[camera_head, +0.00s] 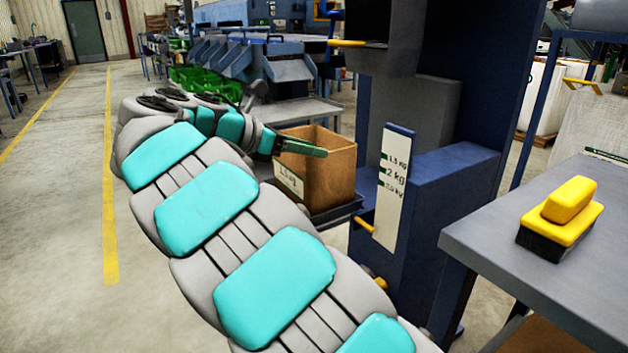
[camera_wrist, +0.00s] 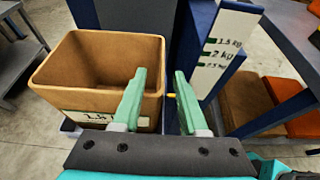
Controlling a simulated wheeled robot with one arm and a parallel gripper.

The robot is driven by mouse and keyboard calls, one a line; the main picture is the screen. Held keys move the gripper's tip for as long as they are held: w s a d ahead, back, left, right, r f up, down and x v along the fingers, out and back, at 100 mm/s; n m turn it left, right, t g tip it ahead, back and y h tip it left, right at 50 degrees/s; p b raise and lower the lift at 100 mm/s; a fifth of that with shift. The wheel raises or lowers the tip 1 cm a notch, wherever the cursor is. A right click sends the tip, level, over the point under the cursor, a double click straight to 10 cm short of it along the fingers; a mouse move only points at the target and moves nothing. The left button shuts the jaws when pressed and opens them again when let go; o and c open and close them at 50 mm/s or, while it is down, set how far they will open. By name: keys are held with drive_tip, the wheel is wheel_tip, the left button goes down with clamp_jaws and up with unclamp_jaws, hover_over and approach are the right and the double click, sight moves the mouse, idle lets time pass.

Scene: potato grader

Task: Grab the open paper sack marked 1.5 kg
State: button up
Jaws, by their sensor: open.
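The open brown paper sack (camera_head: 332,178) stands upright on a dark shelf (camera_head: 338,213) beside a blue machine. Its top is open and its inside looks empty in the wrist view, where the sack (camera_wrist: 80,101) fills the left side. A white label on its front reads 1.5, partly covered by my left finger. My gripper (camera_wrist: 160,77) is open, with two green fingers apart and nothing between them. The left finger overlaps the sack's right front corner in the picture; the right finger is to the right of the sack. Contact cannot be told.
A white plate (camera_head: 393,190) marked 1.5, 2 and 2.5 kg is on the blue machine (camera_head: 440,190), right of the sack. A yellow knob (camera_head: 364,225) sticks out near the shelf. A grey table (camera_head: 500,240) at right holds a yellow brush (camera_head: 566,215). Floor at left is clear.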

sight(334, 155)
drive_tip(key=b+x, duration=0.1)
drive_tip(key=x, duration=0.5)
drive_tip(key=shift+d+f, duration=0.25)
drive_tip(key=shift+d, duration=0.15)
clamp_jaws()
idle(1.1)
